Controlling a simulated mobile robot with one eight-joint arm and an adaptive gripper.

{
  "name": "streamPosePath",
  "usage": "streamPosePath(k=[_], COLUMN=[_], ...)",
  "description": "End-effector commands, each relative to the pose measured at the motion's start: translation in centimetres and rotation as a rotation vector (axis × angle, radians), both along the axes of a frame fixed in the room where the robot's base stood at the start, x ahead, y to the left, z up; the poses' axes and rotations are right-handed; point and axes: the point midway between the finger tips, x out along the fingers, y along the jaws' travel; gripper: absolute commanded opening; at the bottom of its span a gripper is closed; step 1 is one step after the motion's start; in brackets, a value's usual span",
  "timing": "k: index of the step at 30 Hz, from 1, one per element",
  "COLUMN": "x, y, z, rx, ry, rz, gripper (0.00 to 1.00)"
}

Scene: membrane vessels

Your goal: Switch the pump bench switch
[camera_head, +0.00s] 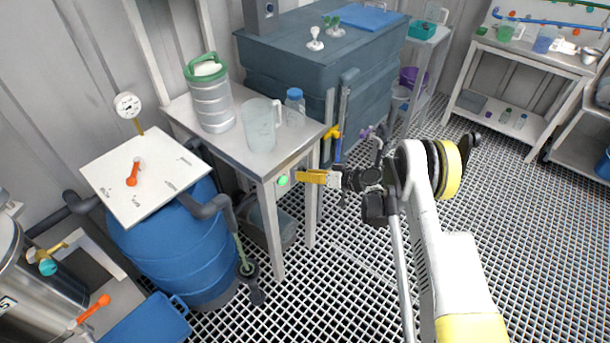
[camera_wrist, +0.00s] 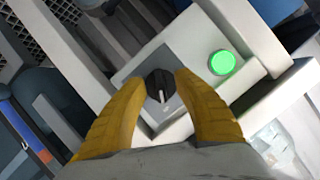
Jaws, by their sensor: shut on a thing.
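The pump bench switch is a black rotary knob (camera_wrist: 160,86) with a white pointer mark, on a grey plate in the wrist view. The pointer is towards the bottom of that view. My gripper (camera_wrist: 163,84) has its two yellow fingers shut on the knob, one on each side. A round green lamp (camera_wrist: 222,63) beside the switch is bright. In the head view my gripper (camera_head: 299,178) reaches the front edge of the pump bench (camera_head: 230,150), and the green lamp (camera_head: 283,180) shows just left of it. The knob itself is hidden there by the fingers.
A clear jug (camera_head: 262,125), a metal canister with green trim (camera_head: 210,95) and a blue-capped bottle (camera_head: 295,105) stand on the bench. A blue barrel (camera_head: 170,245) with a white panel on top is at the left. The grated floor at the right is clear.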

Motion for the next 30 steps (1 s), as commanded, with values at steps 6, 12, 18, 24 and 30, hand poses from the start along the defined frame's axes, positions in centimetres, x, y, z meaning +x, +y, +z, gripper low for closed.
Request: streamPosePath(k=[6, 12, 18, 24, 30], x=[0.1, 0.0, 0.0, -0.3, -1.8], y=[0.2, 0.2, 0.1, -0.7, -4.0], z=[0.1, 0.1, 0.0, 0.3, 1.6], rx=[0.003, 0.002, 0.001, 0.0, 0.001], ry=[0.0, 0.0, 0.0, 0.0, 0.0], rz=[0.0, 0.001, 0.001, -0.002, -0.003], gripper=[0.07, 0.6, 0.6, 0.6, 0.6])
